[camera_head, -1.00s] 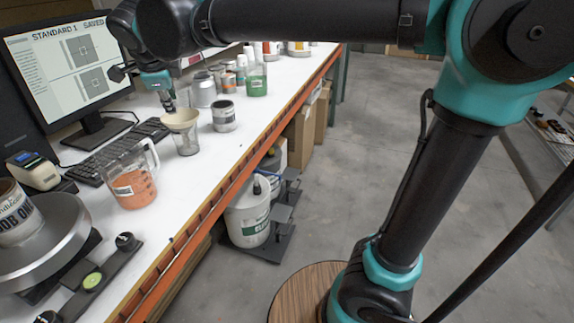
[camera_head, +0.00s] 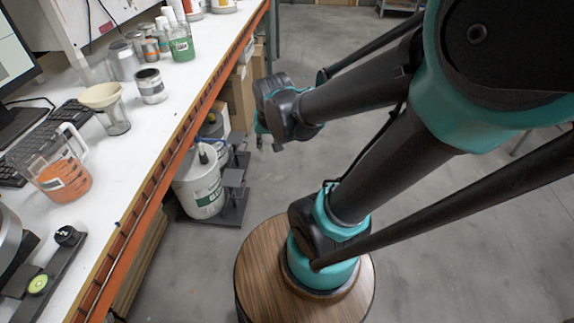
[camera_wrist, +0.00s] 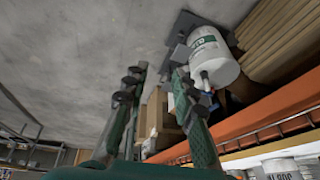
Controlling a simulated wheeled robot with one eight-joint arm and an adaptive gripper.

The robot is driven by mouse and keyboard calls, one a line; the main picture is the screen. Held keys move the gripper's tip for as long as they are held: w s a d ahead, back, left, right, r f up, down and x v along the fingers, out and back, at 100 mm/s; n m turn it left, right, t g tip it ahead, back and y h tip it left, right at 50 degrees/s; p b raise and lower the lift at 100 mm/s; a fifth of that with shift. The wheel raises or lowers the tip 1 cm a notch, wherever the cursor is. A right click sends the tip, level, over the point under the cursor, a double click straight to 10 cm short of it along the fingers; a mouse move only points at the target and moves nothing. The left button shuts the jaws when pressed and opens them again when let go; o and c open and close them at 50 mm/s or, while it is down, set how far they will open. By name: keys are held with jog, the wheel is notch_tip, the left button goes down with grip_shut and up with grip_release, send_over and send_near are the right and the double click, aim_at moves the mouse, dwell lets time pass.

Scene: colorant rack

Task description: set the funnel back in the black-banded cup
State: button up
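The cream funnel (camera_head: 100,95) sits in the mouth of a clear, greyish cup (camera_head: 117,122) on the white bench in the head view. Just right of and behind it stands an open metal cup (camera_head: 151,87) with a pale body and dark bands; it looks like the black-banded one. My gripper (camera_head: 268,143) hangs over the floor to the right of the bench, well apart from both. In the wrist view my gripper (camera_wrist: 158,72) has its two fingers spread, with nothing between them.
An orange-edged bench (camera_head: 178,135) runs along the left. A measuring jug with orange liquid (camera_head: 62,175) stands nearer than the funnel. A green-labelled bottle (camera_head: 180,45) and several cans stand farther back. A white bucket (camera_head: 200,185) is on the floor below.

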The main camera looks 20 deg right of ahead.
jog(key=s+d+f+n, duration=0.2)
jog(key=s+d+f, duration=0.2)
jog(key=s, duration=0.2)
jog(key=shift+f+n, duration=0.35)
jog(key=shift+n, duration=0.05)
dwell(0.7)
